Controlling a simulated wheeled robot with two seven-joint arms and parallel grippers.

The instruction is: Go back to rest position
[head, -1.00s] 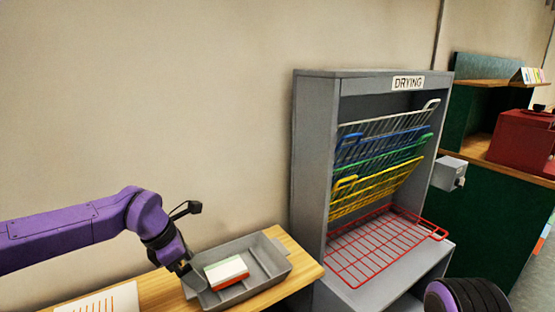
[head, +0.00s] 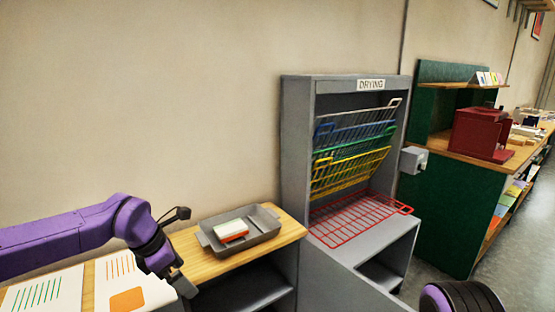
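My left arm comes in from the left in the head view. Its gripper (head: 184,290) points down at the front edge of the wooden table, in front of the grey tray and apart from it. The fingers are small and partly hidden, so I cannot tell whether they are open or shut. Of my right arm only a dark rounded part with a purple edge shows at the bottom right; its gripper is out of view.
A grey tray (head: 262,240) holding a white and orange block (head: 231,231) stands on the wooden table (head: 204,266). Printed sheets (head: 122,280) lie at the left. A grey drying rack (head: 296,150) with coloured wire shelves stands right of it. A green cabinet (head: 445,215) is beyond; grey floor (head: 425,255) shows between.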

